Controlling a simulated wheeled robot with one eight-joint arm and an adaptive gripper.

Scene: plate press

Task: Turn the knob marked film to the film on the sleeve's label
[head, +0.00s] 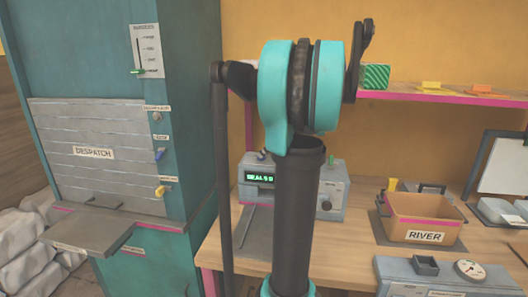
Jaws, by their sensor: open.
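A grey machine (254,193) stands on the wooden bench, partly hidden behind my arm. Its green lit display (261,178) seems to read "SEAL" and more characters that I cannot make out for sure. A dark round knob (326,204) is on the right of its front, with small marks around it. I cannot read whether the knob is marked film, nor its setting. I cannot pick out a sleeve or its label. My gripper is not in view; only my arm's links show, across the middle.
A teal cabinet (190,110) with a "DESPATCH" shutter (60,130) and a jutting shelf (95,232) stands left. A box (400,206) labelled "RIVER" is on the bench (350,262), with a grey dial unit (440,275) in front. A shelf (450,98) hangs behind.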

